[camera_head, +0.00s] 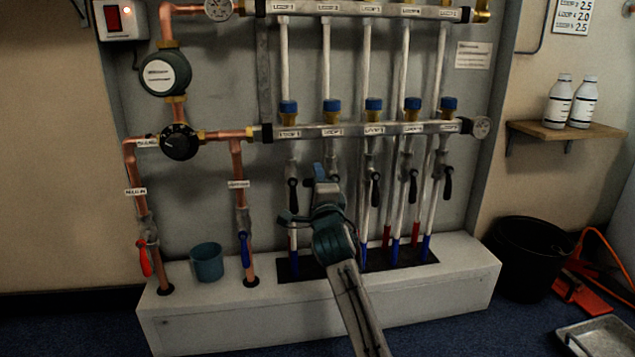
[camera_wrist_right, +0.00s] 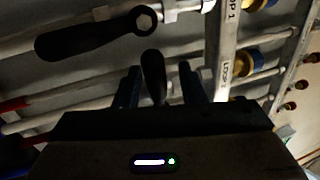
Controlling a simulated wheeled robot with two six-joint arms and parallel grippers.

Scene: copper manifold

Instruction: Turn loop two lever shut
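My right gripper (camera_head: 304,194) reaches in from below, in front of the loop two valve in the head view, and hides most of its lever. In the right wrist view, a dark lever (camera_wrist_right: 153,78), apparently loop two's, stands between the two fingers (camera_wrist_right: 160,84). Gaps show on both sides, so the fingers look open around it. It lies crosswise to the loop one lever (camera_wrist_right: 90,35), which shows above it in that picture. The loop one lever (camera_head: 293,192) hangs down in the head view. The lower end of the loop two lever is hidden by the gripper body.
The loop three lever (camera_head: 375,189), loop four lever (camera_head: 413,188) and loop five lever (camera_head: 447,184) hang down at the right. White pipes run close behind the gripper. A teal cup (camera_head: 207,262) stands on the white ledge (camera_head: 390,300). A black bucket (camera_head: 530,260) stands at the right.

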